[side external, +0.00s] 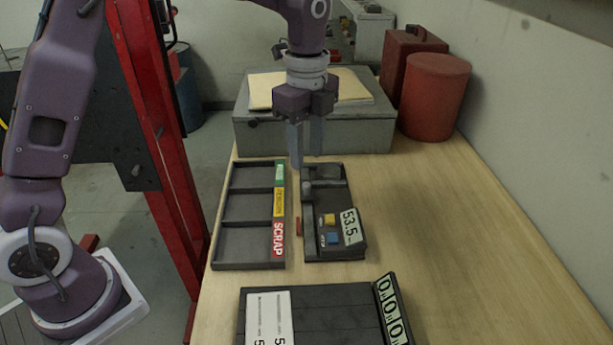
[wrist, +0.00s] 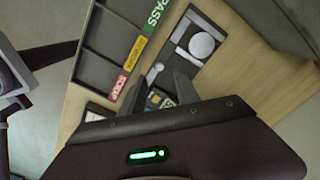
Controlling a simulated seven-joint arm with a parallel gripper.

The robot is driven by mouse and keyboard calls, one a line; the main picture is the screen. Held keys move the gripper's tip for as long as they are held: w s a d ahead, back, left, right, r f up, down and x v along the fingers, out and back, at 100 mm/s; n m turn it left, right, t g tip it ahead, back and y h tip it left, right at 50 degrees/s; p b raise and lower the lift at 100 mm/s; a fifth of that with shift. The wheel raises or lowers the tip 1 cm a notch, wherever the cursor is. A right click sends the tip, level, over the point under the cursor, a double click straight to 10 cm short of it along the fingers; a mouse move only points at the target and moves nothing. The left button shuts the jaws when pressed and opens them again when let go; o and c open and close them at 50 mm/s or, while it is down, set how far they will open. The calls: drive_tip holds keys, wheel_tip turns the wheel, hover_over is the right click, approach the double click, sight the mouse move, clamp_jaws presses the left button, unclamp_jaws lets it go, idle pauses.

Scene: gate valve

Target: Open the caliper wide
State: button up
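The dark caliper device (side external: 312,246) lies on the bench in the side view, with a display reading 53.5 and a yellow and a blue button. Its far end holds a grey rounded part (side external: 307,187). In the wrist view, that far end shows a pale disc (wrist: 201,45) in a frame, while the button end is partly hidden behind my fingers. I cannot tell how far apart its jaws are. My gripper (side external: 306,158) points down above the far end of the device, apart from it. Its two fingers are spread with nothing between them, also in the wrist view (wrist: 160,80).
A three-compartment tray (side external: 248,265) with green, yellow and red SCRAP labels lies just left. A dark block with number displays (side external: 315,300) is in front. A grey case (side external: 350,135) with papers and a red canister (side external: 434,95) stand behind. The bench at right is clear.

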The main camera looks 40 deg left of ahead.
sight(307, 184)
wheel_tip(307, 184, down, 7)
drive_tip(key=shift+r, duration=0.2)
drive_tip(key=shift+c, duration=0.2)
clamp_jaws()
idle(1.2)
